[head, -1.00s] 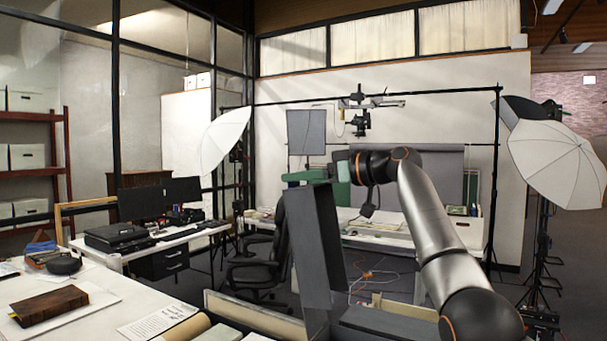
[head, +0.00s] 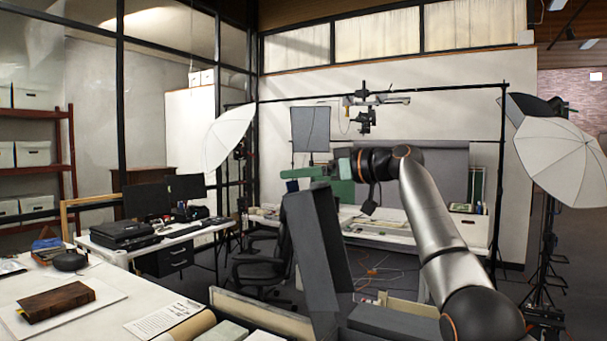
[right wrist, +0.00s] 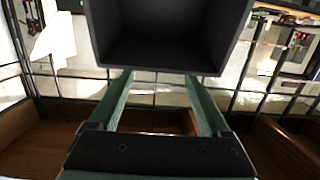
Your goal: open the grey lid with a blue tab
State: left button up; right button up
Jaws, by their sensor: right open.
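The grey lid (head: 318,240) stands raised in the head view, its top leaning left. A small dark blue patch, which looks like its tab (head: 292,186), shows at its upper left end. My right gripper (head: 300,174) is at the lid's top edge, with its green fingers pointing left. In the right wrist view the right gripper (right wrist: 160,76) is open with nothing between its fingers. Its tips are close to the rim of a dark grey hollow, apparently the lid (right wrist: 165,40); I cannot tell if they touch. My left gripper is out of view.
A grey box body (head: 390,322) sits below the lid. A white table (head: 110,318) at left carries a brown book (head: 57,301) and papers. An office chair (head: 262,268) stands behind the lid. White umbrella lights (head: 560,160) stand at right.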

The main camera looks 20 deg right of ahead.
jog(key=shift+d+f, duration=0.1)
jog(key=shift+s+d, duration=0.1)
jog(key=b+v, duration=0.4)
jog(key=v, duration=0.8)
dwell(0.3)
